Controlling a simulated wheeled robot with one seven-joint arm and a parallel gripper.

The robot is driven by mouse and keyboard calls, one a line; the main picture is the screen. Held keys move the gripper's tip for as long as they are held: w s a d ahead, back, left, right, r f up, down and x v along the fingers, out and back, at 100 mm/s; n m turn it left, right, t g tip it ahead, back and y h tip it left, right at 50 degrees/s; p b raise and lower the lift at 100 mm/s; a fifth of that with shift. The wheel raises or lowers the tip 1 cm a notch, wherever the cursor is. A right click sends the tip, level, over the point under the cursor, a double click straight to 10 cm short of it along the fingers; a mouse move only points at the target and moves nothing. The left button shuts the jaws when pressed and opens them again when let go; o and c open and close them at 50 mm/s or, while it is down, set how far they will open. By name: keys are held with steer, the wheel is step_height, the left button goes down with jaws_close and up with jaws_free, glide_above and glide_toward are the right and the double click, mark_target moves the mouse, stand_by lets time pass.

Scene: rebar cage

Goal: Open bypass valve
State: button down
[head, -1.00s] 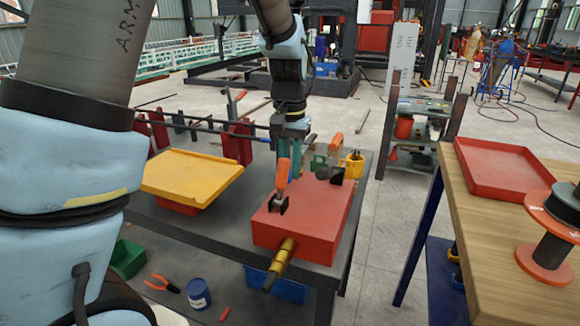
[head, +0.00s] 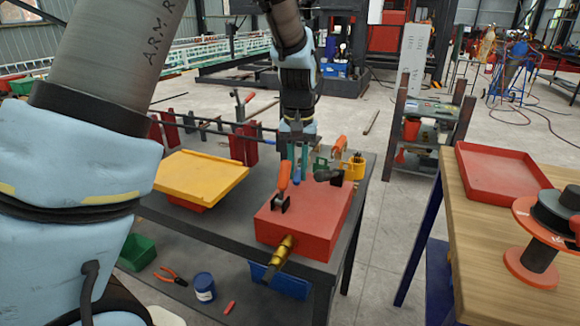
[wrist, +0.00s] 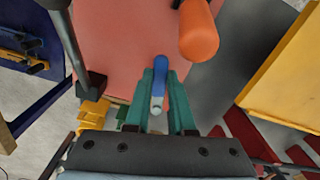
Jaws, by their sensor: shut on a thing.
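A red box (head: 300,222) sits on the dark bench. An orange lever handle (head: 283,175) stands up from a black bracket on its top, and it is large in the wrist view (wrist: 198,35). A blue handle (wrist: 160,72) is between the teal fingers of my gripper (wrist: 163,98) in the wrist view; a pale round tip shows at its end. My gripper (head: 298,168) points down behind the orange handle and is shut on the blue handle. A dark lever (head: 326,175) with a black bracket is at the right. No label shows which handle is the bypass valve.
A brass fitting (head: 279,253) sticks out of the box's front. A wooden table (head: 490,240) with a red tray is at the right.

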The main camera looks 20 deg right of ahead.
steer(key=n+p, duration=0.1)
steer(key=d+n, duration=0.1)
steer(key=shift+s+d+r+n+p, duration=0.2)
steer(key=shift+s+n+p, duration=0.1)
steer(key=shift+n+p, duration=0.1)
steer(key=d+n+p, duration=0.1)
steer(key=n, duration=0.1)
steer(key=d+n+p, duration=0.1)
steer(key=n+p, duration=0.1)
steer(key=shift+s+n, duration=0.1)
steer(key=shift+n, duration=0.2)
steer(key=d+n+p, duration=0.1)
steer(key=n+p, duration=0.1)
steer(key=n, duration=0.1)
steer(key=shift+w+d+n, duration=0.25)
steer(key=shift+d+n, duration=0.05)
steer(key=shift+d, duration=0.05)
steer(key=shift+w+d+f+n+p, duration=0.1)
steer(key=shift+w+d+n+p, duration=0.25)
steer(key=shift+n, duration=0.35)
steer(key=shift+d+n+p, duration=0.2)
steer(key=shift+n+p, duration=0.25)
steer(key=shift+n, duration=0.25)
steer(key=shift+w+d+f+n+p, duration=0.1)
steer(key=shift+w+d+n+p, duration=0.25)
steer(key=shift+n, duration=0.35)
steer(key=shift+s+a, duration=0.1)
steer(key=c, duration=0.8)
jaws_free()
